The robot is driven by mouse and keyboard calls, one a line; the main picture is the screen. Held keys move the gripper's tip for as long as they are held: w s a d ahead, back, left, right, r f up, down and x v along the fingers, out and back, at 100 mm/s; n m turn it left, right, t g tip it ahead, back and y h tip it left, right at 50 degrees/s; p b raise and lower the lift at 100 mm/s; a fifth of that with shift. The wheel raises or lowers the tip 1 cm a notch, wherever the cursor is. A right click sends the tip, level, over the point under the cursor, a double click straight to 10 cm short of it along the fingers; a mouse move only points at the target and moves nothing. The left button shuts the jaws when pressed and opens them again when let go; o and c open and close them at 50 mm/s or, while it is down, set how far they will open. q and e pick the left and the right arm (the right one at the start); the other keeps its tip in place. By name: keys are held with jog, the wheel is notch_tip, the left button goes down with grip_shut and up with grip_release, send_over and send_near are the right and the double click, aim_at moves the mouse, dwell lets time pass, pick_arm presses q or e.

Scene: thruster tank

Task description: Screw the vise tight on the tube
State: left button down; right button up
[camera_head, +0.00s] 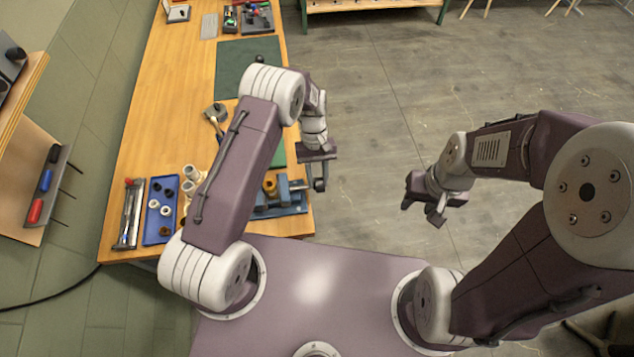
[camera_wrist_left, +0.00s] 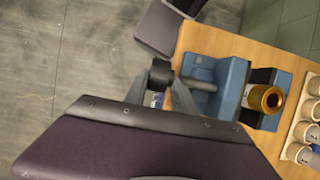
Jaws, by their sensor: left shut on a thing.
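The blue vise (camera_head: 292,198) stands at the front right edge of the workbench, partly hidden behind my left arm. The left wrist view shows its blue body (camera_wrist_left: 229,88) and a grey screw bar leading to a dark handle (camera_wrist_left: 161,73). The brass tube (camera_head: 270,186) is upright at the vise jaws; its open ring end shows in the left wrist view (camera_wrist_left: 265,99). My left gripper (camera_head: 319,183) is beyond the bench edge, its fingers (camera_wrist_left: 160,98) shut on the vise handle. My right gripper (camera_head: 422,213) hangs empty and open over the floor.
A blue tray (camera_head: 161,232) with rings and several pale cups (camera_head: 191,180) stand left of the vise. A metal tray (camera_head: 129,215) lies at the bench's left edge. A green mat (camera_head: 238,62) lies farther back.

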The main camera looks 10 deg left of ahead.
pick_arm(q)
jog(key=b, duration=0.1)
jog(key=f+g+b, duration=0.1)
jog(key=shift+w+d+h+b, duration=0.1)
jog(key=shift+w+h+b, duration=0.15)
jog(key=shift+h+b, duration=0.05)
jog(key=shift+r+g+b, duration=0.25)
jog(key=shift+g+b, duration=0.4)
jog(key=shift+g, duration=0.05)
jog(key=c, duration=1.4)
grip_release()
jog(key=shift+o, duration=1)
jog(key=shift+w+d, duration=0.15)
jog(key=shift+d, duration=0.05)
jog(key=shift+a, duration=0.2)
